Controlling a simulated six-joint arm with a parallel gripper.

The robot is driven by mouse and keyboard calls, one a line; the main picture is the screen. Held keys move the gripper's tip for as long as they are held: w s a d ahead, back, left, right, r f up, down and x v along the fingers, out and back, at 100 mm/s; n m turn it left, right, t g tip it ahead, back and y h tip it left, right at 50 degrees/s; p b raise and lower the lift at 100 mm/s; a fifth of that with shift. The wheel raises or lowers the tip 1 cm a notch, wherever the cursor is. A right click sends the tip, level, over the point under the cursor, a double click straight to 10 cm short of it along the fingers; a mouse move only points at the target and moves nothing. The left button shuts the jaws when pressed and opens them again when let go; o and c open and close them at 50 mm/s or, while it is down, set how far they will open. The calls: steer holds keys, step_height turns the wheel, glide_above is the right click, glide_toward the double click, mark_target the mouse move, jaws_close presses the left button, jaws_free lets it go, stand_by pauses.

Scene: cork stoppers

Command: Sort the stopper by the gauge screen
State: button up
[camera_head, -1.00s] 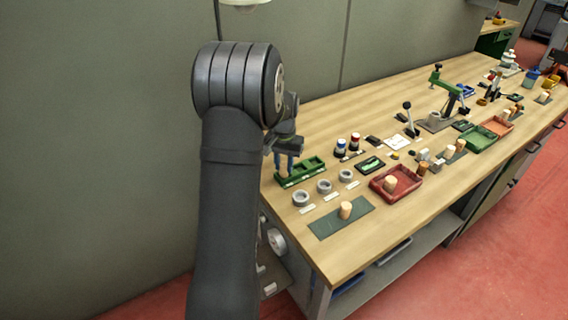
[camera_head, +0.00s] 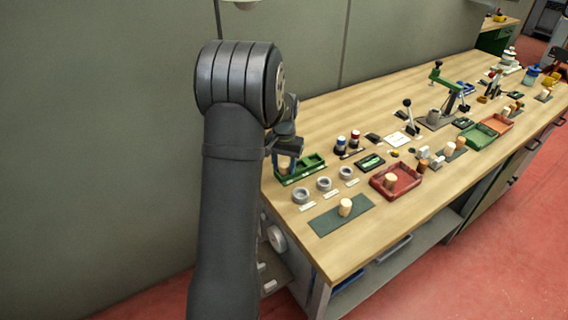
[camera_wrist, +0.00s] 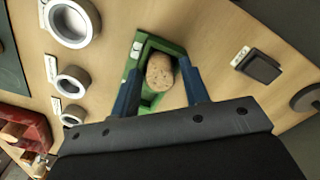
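A tan cork stopper (camera_wrist: 160,72) sits between the blue fingers of my gripper (camera_wrist: 163,72) in the wrist view, over the green tray (camera_wrist: 150,101). The fingers stand on both sides of it, very close. I cannot tell whether they press on it or whether it rests on the tray floor. In the head view the gripper (camera_head: 285,165) is at the left end of the green tray (camera_head: 313,161). Another cork stopper (camera_head: 345,207) stands on a dark green mat (camera_head: 325,224). A dark gauge screen (camera_head: 370,163) lies right of the tray.
Several grey rings (camera_head: 324,184) stand in a row in front of the tray. A red tray (camera_head: 408,188) holds a cork. Red- and blue-topped cylinders (camera_head: 341,146) stand behind. The back left of the table is clear.

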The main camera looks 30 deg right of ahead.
steer(key=shift+o, duration=0.6)
steer(key=shift+r, duration=0.1)
step_height(320, 180, up, 17)
steer(key=shift+r, duration=0.15)
stand_by(0.4)
step_height(320, 180, down, 18)
steer(key=shift+r, duration=0.35)
stand_by(1.1)
